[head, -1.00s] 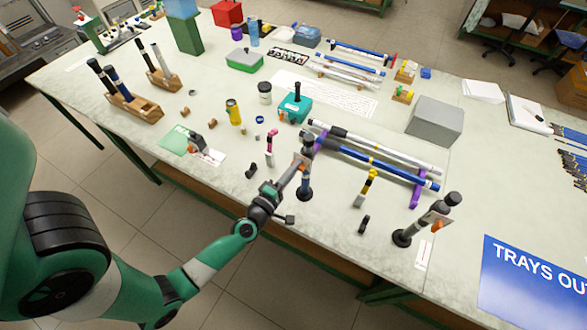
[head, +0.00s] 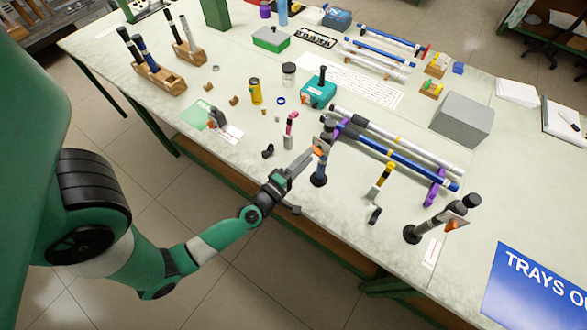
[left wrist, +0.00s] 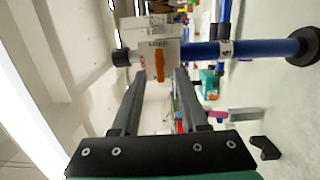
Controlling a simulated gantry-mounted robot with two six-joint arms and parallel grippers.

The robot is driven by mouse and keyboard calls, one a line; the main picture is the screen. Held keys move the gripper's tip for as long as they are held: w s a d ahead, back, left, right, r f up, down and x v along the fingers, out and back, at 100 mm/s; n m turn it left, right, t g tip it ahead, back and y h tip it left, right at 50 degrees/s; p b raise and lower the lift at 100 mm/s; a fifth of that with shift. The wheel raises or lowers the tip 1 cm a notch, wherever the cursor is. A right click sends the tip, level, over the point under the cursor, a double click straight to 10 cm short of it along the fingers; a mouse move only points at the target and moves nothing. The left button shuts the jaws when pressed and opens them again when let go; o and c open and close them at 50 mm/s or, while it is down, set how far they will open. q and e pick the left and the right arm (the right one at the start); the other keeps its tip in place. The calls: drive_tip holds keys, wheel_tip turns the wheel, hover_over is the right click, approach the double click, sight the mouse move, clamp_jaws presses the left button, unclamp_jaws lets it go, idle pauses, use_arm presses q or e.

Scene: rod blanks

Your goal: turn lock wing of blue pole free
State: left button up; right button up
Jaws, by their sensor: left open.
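The blue pole (head: 319,167) stands upright on a round black foot at the front of the bench. It lies sideways in the left wrist view (left wrist: 207,50), with its black cap at the left. A pale lock block (left wrist: 160,52) with small lettering sits around it near the top. The block's orange lock wing (left wrist: 159,66) also shows in the head view (head: 320,151). My left gripper (head: 312,152) is at the block. In the left wrist view its fingers (left wrist: 160,76) are apart, with the wing appearing between their tips. Contact cannot be told. My right gripper is not in view.
A similar dark stand (head: 432,222) with an orange wing is further right. Blue and white rods (head: 400,165) lie on purple holders (head: 434,187) behind the pole.

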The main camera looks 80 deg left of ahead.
use_arm(q)
drive_tip(key=v, duration=0.9)
